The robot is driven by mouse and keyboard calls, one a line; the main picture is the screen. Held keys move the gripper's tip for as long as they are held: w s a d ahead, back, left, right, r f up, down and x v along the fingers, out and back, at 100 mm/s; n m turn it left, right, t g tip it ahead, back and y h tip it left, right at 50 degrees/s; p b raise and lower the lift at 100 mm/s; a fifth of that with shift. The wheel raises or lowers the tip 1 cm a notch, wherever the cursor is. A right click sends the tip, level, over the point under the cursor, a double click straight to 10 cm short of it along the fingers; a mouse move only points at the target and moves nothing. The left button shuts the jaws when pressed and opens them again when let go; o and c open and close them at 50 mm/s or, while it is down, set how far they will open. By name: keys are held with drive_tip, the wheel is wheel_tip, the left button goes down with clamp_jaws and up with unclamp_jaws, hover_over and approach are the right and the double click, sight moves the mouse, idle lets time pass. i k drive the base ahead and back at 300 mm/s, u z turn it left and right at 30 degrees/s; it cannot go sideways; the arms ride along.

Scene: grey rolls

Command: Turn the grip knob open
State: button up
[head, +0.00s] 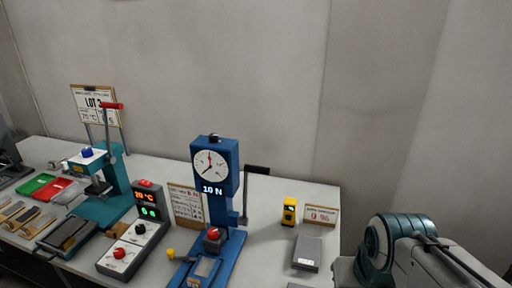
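A blue force tester (229,170) with a round dial and a "10 N" display stands on the bench in the middle of the head view. On its lower part are a red knob (213,234) and, at its front left, a small yellow knob (171,253). I cannot tell which of these is the grip knob, nor whether the grip is open. A pale framed plate (203,269) lies at the tester's base. Part of my arm shows at the lower right, right of the bench. My gripper is out of view.
A control box (133,247) with lit displays and knobs stands left of the tester. Farther left is a teal press (108,190) with a red-tipped lever.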

sight(213, 234)
drive_tip(key=k, duration=0.5)
drive_tip(key=u, duration=2.35)
drive_tip(key=i, duration=1.65)
drive_tip(key=z, duration=3.05)
drive_tip(key=i, duration=0.1)
drive_tip(key=u, duration=0.35)
